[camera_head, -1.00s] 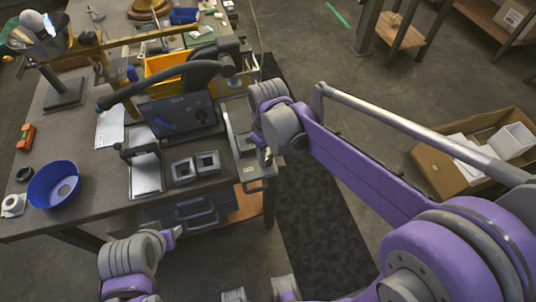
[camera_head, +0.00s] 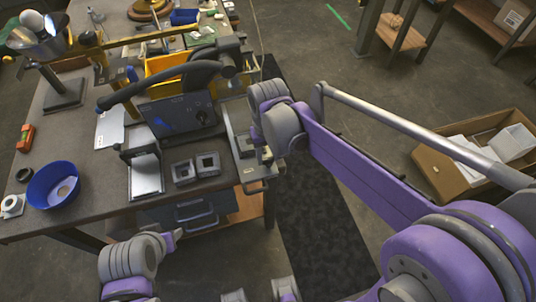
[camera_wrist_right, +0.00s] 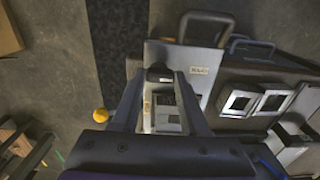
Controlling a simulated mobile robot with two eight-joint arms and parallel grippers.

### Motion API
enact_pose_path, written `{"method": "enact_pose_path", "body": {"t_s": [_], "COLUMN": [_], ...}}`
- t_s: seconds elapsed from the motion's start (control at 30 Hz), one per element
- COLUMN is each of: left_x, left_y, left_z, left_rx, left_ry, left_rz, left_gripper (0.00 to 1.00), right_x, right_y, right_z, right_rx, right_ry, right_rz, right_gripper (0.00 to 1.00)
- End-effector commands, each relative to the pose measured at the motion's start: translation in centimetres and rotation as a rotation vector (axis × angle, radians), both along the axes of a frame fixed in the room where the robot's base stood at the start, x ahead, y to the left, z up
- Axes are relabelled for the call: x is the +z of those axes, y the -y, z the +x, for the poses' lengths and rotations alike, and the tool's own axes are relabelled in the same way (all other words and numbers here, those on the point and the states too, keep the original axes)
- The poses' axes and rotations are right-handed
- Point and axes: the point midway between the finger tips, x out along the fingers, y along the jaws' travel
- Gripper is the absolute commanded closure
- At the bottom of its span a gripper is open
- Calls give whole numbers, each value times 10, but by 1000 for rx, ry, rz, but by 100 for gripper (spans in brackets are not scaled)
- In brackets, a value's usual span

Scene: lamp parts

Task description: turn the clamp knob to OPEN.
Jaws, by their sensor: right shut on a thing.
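A dark knob (camera_wrist_right: 159,73) sits on a light metal plate (camera_wrist_right: 210,57) at the bench's right edge. In the wrist view my right gripper (camera_wrist_right: 161,76) has its two fingers on either side of this knob and is shut on it. The knob's marks and pointer cannot be read. A small label (camera_wrist_right: 199,71) lies on the plate to the right of the knob. In the head view my right gripper (camera_head: 262,157) points down at the plate (camera_head: 247,172), and my wrist hides the knob. My left gripper (camera_head: 174,240) is in front of the bench, apart from everything; its jaw gap is unclear.
A black panel (camera_head: 166,117) with a dial stands left of my right gripper. A bar handle sticks out at the plate's front edge. A cardboard box (camera_head: 432,178) stands on the floor at right.

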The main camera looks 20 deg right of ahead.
Motion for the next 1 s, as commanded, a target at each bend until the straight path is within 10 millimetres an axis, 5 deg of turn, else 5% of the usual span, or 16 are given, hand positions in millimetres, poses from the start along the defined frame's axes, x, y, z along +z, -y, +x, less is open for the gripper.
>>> {"method": "enact_pose_path", "body": {"t_s": [0.3, 0.33, 0.5, 0.8, 1.0], "left_x": [0, 0, 0, 0, 3], "left_y": [0, 0, 0, 0, 0], "left_z": [0, 0, 0, 0, 1], "left_rx": [0, 0, 0, 0, 0], "left_ry": [0, 0, 0, 0, 2], "left_rz": [0, 0, 0, 0, 0], "left_gripper": [50, 50, 50, 50, 50], "right_x": [0, 0, 0, 2, 28], "right_y": [0, 0, 0, 0, 0], "right_z": [0, 0, 0, 0, 0], "right_rx": [-3, -3, -2, -1, -1], "right_ry": [0, 0, 0, 0, 0], "right_rz": [0, 0, 0, 0, 0], "right_gripper": [100, 53, 26, 26, 26]}}
